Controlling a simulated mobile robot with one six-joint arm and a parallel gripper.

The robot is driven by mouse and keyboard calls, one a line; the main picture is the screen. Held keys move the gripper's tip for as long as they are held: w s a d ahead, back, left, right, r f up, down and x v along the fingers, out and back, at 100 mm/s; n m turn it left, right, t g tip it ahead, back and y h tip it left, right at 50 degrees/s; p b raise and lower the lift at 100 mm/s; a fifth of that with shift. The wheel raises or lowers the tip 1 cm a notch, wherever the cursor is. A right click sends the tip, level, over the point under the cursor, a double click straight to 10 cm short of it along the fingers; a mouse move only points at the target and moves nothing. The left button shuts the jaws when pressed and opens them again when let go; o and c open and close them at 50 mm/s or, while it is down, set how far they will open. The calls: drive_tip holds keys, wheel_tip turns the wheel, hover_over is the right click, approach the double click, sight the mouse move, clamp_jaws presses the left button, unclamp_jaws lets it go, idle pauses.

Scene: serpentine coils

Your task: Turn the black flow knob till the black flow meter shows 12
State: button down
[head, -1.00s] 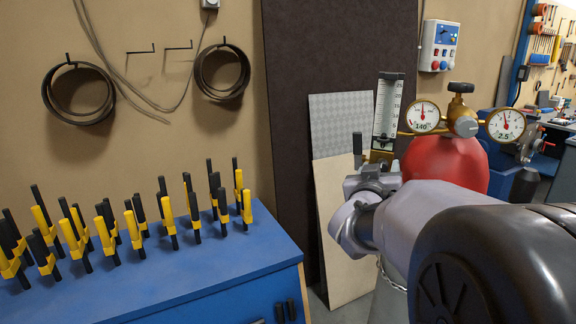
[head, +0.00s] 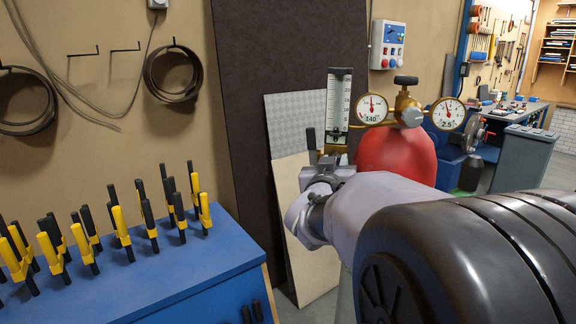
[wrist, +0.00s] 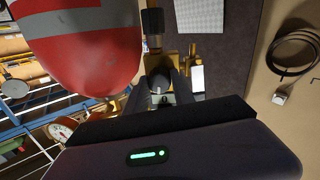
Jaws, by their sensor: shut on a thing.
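The flow meter (head: 339,108) is an upright clear tube with a white scale, left of the gas regulator in the head view. Its float and reading are too small to make out. The flow knob (wrist: 160,84) is a small dark round piece between my fingertips in the wrist view, against brass fittings. My gripper (wrist: 162,92) is shut on it. In the head view my gripper (head: 328,168) is at the foot of the meter and hides the knob.
A red gas cylinder (head: 396,158) stands beside the meter, with two round gauges (head: 372,108) (head: 448,113) and a black-topped regulator valve (head: 406,81). A blue bench (head: 205,268) with several yellow-black clamps stands at left. A dark panel (head: 285,60) and boards are behind.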

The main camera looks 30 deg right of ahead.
drive_tip(key=shift+s+d+m+y+b, duration=0.1)
drive_tip(key=shift+m+y+b, duration=0.3)
drive_tip(key=shift+m+b, duration=6.45)
drive_tip(key=m+p, duration=0.3)
drive_tip(key=shift+m, duration=0.35)
drive_tip(key=c, duration=1.1)
unclamp_jaws()
